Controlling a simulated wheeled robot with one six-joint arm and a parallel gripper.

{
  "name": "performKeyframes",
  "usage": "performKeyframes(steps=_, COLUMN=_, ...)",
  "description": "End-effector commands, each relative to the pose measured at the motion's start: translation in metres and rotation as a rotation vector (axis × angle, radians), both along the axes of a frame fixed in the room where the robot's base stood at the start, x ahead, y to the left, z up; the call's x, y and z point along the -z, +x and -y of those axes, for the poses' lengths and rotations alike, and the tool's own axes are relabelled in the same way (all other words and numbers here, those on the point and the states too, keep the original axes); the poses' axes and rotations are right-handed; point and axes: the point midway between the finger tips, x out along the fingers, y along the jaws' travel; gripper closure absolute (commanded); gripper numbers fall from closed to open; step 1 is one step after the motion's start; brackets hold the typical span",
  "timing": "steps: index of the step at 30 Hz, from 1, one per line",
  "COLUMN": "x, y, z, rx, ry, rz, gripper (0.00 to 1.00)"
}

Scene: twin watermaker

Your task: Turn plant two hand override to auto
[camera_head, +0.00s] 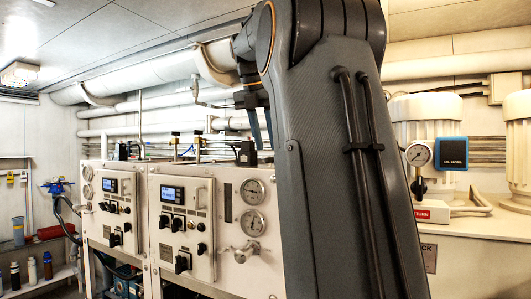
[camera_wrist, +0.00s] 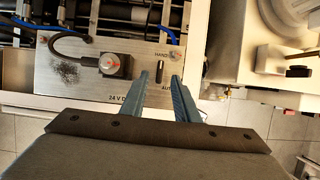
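In the wrist view a metal plate (camera_wrist: 90,85) carries the printed words HAND above and AUTO below, with a small dark upright switch lever (camera_wrist: 159,71) between them. AUTO is partly covered by a finger. I cannot tell for sure which way the lever is set, or which plant this plate belongs to. My gripper (camera_wrist: 160,77) has its two blue-grey fingers apart, one on each side of the lever in the picture, with no contact visible. In the head view my gripper (camera_head: 261,132) points down behind the right control panel (camera_head: 182,222); the plate is hidden there.
On the same plate a round grey fitting (camera_wrist: 113,64) with a black cable sits left of the lever. A pale housing (camera_wrist: 238,45) stands to the right. In the head view, pressure gauges (camera_head: 252,192) and pipes (camera_head: 150,103) lie around the panels.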

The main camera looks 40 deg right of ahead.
Motion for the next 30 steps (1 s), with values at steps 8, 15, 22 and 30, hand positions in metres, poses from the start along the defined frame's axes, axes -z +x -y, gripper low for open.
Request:
performKeyframes(steps=8, x=0.029, y=0.004, z=0.010, rx=-0.001, ry=0.001, rz=0.000, gripper=0.72)
performKeyframes(steps=15, x=0.033, y=0.006, z=0.010, rx=-0.004, ry=0.000, rz=0.002, gripper=0.72)
performKeyframes(steps=22, x=0.033, y=0.006, z=0.010, rx=-0.004, ry=0.000, rz=0.002, gripper=0.94)
performKeyframes(steps=30, x=0.033, y=0.006, z=0.010, rx=0.001, ry=0.001, rz=0.002, gripper=1.00)
